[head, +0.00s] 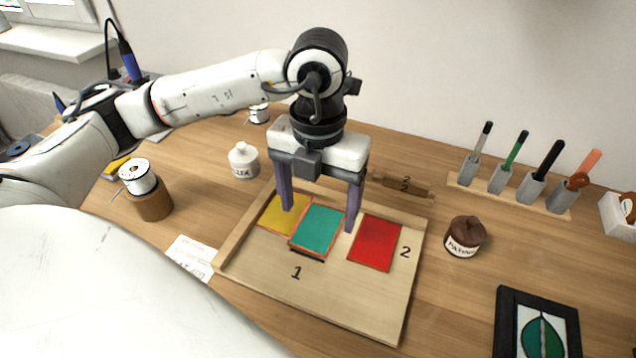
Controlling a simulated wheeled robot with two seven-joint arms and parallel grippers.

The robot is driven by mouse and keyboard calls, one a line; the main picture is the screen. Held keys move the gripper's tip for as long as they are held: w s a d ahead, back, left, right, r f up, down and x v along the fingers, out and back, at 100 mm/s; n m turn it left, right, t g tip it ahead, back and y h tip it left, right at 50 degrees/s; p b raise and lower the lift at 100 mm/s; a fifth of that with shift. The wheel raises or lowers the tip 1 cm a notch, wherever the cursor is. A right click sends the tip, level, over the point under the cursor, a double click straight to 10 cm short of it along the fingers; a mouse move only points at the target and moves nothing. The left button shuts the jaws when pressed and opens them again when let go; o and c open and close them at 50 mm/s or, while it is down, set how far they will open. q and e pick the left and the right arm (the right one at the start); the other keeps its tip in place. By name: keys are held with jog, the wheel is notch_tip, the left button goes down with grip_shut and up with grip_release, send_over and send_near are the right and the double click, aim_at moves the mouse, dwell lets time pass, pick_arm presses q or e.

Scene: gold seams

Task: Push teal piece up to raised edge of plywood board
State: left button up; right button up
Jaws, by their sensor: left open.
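The teal piece (318,230) lies on the plywood board (310,300), with copper-coloured edging and its left part over or against the yellow piece (283,213). I cannot tell whether they overlap. A red piece (376,243) lies to the right, apart from the teal one. The board has a raised edge (246,228) along its left side and another along the back, partly hidden by my gripper. My left gripper (319,220) is open above the board, its fingers on either side of the teal piece. I cannot tell whether they touch it. My right gripper is not in view.
A flux jar (244,162) stands behind the board's left corner. A brown patina jar (465,236) and a rack of tools (510,195) stand at right. A framed leaf panel (538,325) lies front right. A solder spool on a brown stand (150,195) is at left.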

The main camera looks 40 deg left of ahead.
aim_at(318, 228)
pick_arm(q)
jog(key=shift+f, duration=1.35)
jog(key=shift+c, duration=0.3)
